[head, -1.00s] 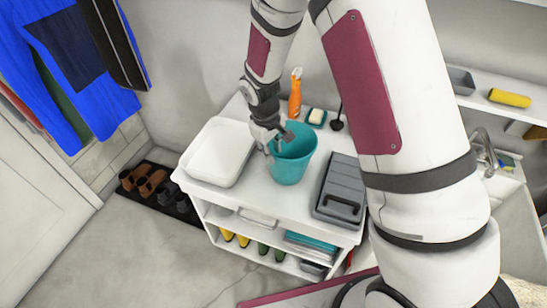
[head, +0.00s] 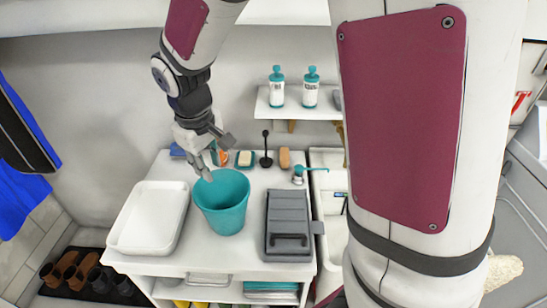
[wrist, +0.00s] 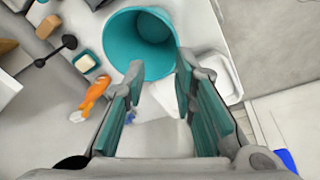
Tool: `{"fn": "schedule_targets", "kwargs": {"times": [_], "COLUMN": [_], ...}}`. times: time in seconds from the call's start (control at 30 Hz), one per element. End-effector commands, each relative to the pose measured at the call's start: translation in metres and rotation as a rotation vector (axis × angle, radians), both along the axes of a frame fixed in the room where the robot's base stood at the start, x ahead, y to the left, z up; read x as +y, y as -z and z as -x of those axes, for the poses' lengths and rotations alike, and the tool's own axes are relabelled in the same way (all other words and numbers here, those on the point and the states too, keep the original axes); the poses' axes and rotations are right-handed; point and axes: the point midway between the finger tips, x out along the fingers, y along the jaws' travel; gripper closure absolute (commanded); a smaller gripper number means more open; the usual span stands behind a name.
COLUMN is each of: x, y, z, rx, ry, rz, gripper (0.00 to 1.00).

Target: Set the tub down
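The teal tub (head: 222,205), shaped like a bucket, stands upright on the white cart top (head: 232,258), between a white basin and a grey case. Its open mouth also shows in the wrist view (wrist: 140,45). My gripper (head: 216,160) is above the tub's back rim in the head view. In the wrist view my gripper (wrist: 160,75) has its two teal-padded fingers spread wide, with nothing held between them. The tub lies beyond the fingertips. Whether a fingertip touches the rim cannot be told.
The white basin (head: 150,218) is close on the tub's left, the grey case (head: 288,225) on its right. A wall shelf (head: 292,105) holds two bottles.

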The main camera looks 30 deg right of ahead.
Motion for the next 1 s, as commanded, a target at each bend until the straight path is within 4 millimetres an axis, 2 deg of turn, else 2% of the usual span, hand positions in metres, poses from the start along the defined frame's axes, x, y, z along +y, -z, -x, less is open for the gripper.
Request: {"fn": "schedule_targets", "kwargs": {"times": [0.03,0.2,0.43,0.6,0.7,0.83,1.0], "x": [-0.007,-0.023,-0.039,-0.044,-0.045,-0.045,-0.045], "y": [-0.022,-0.073,-0.12,-0.136,-0.139,-0.14,-0.14], "z": [0.012,0.056,0.124,0.171,0.189,0.203,0.207], "rx": [-0.03,-0.101,-0.197,-0.259,-0.285,-0.303,-0.308], "ry": [0.031,0.129,0.249,0.322,0.349,0.369,0.375], "rz": [-0.014,-0.062,-0.133,-0.181,-0.204,-0.22,-0.225], "gripper": [0.75,0.75,0.75,0.75,0.75,0.75,0.75]}}
